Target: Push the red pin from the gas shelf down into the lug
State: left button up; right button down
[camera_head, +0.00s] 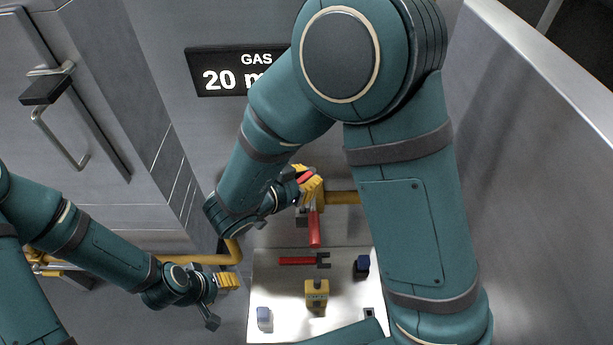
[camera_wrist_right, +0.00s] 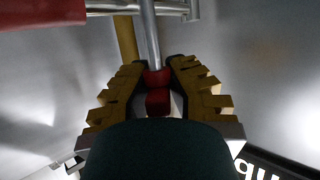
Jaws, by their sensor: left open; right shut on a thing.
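My right gripper (camera_head: 311,184) is shut on the red pin (camera_head: 304,177) in front of the yellow gas pipe. In the right wrist view the pin's red head (camera_wrist_right: 158,90) sits between the yellow fingers of my right gripper (camera_wrist_right: 157,72), and its metal shaft runs up and away. The shaft's far end meets grey metal parts (camera_wrist_right: 185,8), perhaps the lug; I cannot tell whether it is inside. The gas shelf (camera_head: 345,290) is a pale plate below. My left gripper (camera_head: 222,295) is open and empty, left of the shelf.
A red handle (camera_head: 314,232) hangs below my right gripper. The shelf holds a red tool with a dark fork (camera_head: 296,261), a yellow block (camera_head: 316,292) and blue items (camera_head: 362,265). The yellow pipe (camera_head: 205,259) runs behind. A metal wall stands at right.

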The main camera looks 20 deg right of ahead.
jog(key=shift+f+b, duration=0.85)
jog(key=shift+f, duration=0.8)
jog(key=c, duration=1)
grip_release()
jog(key=shift+c, duration=0.2)
jog(key=v, duration=1.2)
